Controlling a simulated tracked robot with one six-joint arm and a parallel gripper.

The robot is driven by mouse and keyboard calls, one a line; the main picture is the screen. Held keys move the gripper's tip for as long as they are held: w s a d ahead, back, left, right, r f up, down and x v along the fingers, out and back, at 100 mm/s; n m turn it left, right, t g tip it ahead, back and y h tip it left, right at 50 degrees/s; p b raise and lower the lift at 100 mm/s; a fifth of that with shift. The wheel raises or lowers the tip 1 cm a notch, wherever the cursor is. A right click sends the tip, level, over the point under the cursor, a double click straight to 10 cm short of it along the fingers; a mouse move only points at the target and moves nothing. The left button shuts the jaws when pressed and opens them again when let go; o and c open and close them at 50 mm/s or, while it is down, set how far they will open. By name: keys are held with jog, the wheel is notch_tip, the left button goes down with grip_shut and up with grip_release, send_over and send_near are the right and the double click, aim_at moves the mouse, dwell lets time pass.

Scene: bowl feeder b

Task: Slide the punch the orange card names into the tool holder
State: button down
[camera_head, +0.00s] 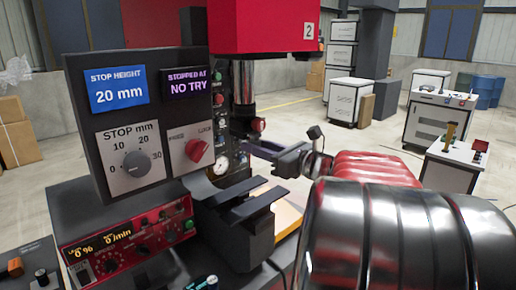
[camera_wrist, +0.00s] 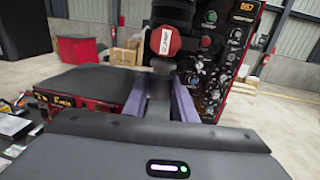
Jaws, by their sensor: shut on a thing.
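My gripper (camera_wrist: 158,108) shows in the wrist view with two purple fingers shut on a dark upright punch (camera_wrist: 158,88). In the head view my gripper (camera_head: 256,152) reaches left towards the press column; the punch cannot be made out there. A dark tool holder with a red knob (camera_wrist: 166,42) is just beyond and above the punch in the wrist view; its red knob also shows in the head view (camera_head: 257,124). Whether the punch touches the holder or sits in it, I cannot tell. No orange card can be read in either view.
The press panel (camera_head: 122,105) has a blue card (camera_head: 117,88) reading stop height 20 mm and a display (camera_head: 188,81) reading stopped at no try. A dark forked bracket (camera_head: 250,205) stands below my gripper. White cabinets (camera_head: 440,115) stand far right.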

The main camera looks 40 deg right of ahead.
jog(key=shift+w+a, duration=0.15)
jog(key=shift+w, duration=1.8)
jog(key=c, duration=1.4)
grip_release()
jog(key=s, duration=0.4)
jog(key=s+d, duration=0.1)
jog(key=s, duration=0.4)
jog(key=s+d, duration=0.1)
jog(key=s, duration=0.3)
jog(key=shift+s, duration=0.35)
